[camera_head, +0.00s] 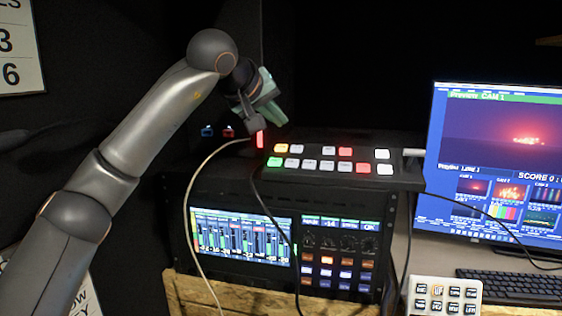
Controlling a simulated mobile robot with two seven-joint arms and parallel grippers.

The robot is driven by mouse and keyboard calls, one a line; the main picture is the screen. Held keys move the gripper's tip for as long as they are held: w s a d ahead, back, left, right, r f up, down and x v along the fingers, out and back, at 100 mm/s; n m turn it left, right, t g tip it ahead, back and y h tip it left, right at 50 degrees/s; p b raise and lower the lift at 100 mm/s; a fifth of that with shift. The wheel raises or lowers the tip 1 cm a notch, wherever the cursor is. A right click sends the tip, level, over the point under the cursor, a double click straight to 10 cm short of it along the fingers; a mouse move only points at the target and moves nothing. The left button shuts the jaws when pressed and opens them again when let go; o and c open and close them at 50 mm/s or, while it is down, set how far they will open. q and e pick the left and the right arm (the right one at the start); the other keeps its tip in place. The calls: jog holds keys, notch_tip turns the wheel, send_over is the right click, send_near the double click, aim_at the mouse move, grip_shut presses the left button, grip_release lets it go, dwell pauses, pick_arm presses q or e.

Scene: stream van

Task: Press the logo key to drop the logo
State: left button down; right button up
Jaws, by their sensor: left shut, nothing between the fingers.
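A switcher panel (335,180) with rows of lit keys sits on top of a rack. Its keys glow white, with an orange key (281,148), a green key (275,162) and red keys (345,151) among them. I cannot read which one is the logo key. A white keypad (415,283) with labelled keys stands at the lower right; its labels are too small to read surely. My left gripper (256,128) is shut and empty, pointing down just beyond the panel's left end, near a red-lit spot. Whether it touches anything is unclear. My right gripper is out of view.
A monitor (500,155) at the right shows a preview picture and score text. A keyboard (510,286) lies below it. The rack has a mixer screen (242,237) and lit buttons (338,272). Loose cables (192,215) hang before the rack. The space above the panel is clear.

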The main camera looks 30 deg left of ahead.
aim_at(281, 149)
pick_arm(q)
jog(key=shift+w+f, duration=0.2)
jog(key=shift+f, duration=0.55)
jog(key=shift+w+a+f, duration=0.1)
jog(key=shift+f, duration=0.25)
jog(key=shift+w+f, duration=0.1)
jog(key=shift+f, duration=0.3)
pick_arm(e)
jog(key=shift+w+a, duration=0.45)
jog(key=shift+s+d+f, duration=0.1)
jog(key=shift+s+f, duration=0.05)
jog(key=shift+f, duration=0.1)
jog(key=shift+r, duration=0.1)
pick_arm(q)
jog(key=shift+w+f, duration=0.1)
jog(key=shift+f, duration=0.35)
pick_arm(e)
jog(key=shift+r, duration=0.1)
